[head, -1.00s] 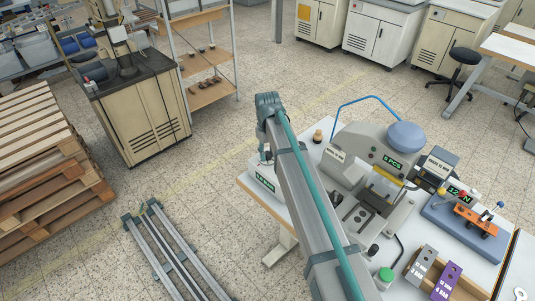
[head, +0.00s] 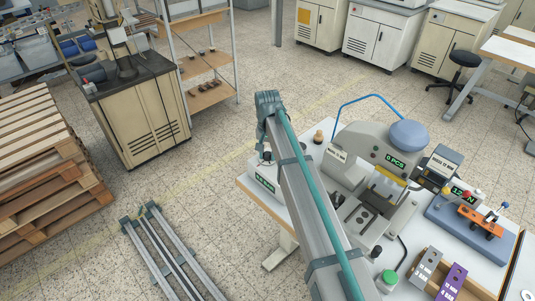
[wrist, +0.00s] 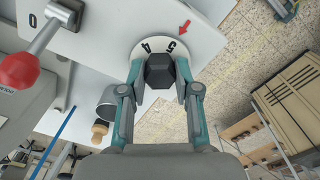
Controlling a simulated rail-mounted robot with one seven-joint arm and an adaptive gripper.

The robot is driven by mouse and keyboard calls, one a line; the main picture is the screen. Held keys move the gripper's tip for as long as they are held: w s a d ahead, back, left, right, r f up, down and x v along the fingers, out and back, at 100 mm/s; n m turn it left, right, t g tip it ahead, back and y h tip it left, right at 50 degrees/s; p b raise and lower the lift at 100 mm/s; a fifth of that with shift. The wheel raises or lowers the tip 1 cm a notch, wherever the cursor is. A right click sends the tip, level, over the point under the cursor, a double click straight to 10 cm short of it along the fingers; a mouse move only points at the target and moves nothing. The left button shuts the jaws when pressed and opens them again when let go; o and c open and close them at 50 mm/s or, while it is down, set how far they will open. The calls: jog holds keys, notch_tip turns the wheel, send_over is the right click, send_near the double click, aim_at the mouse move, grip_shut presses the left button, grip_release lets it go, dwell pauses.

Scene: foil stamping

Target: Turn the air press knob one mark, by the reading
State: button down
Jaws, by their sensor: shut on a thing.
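In the wrist view a dark faceted knob (wrist: 159,71) sits at the middle of a white round dial (wrist: 143,45). My gripper (wrist: 160,80) is shut on the knob, one finger on each side. The dial shows the digits 5 and 4 near its upper edge. A red arrow (wrist: 184,27) on the pale panel points toward the dial close to the 5. In the head view my arm hides the knob. A white box with a green readout (head: 265,184) stands at the table's left corner, its digits too small to read surely.
A red ball-ended lever (wrist: 18,69) is left of the dial in the wrist view. The grey press (head: 378,140) with a 0 PCS display stands right of my arm. A blue fixture (head: 470,232) and labelled blocks (head: 450,280) stand farther right. A small wooden-topped item (head: 318,136) is behind.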

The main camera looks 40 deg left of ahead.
aim_at(268, 153)
jog(key=shift+m, duration=0.3)
jog(key=c, duration=0.8)
grip_release()
jog(key=shift+r, duration=0.15)
notch_tip(268, 153, up, 12)
jog(key=shift+f, duration=0.1)
jog(key=shift+d, duration=0.1)
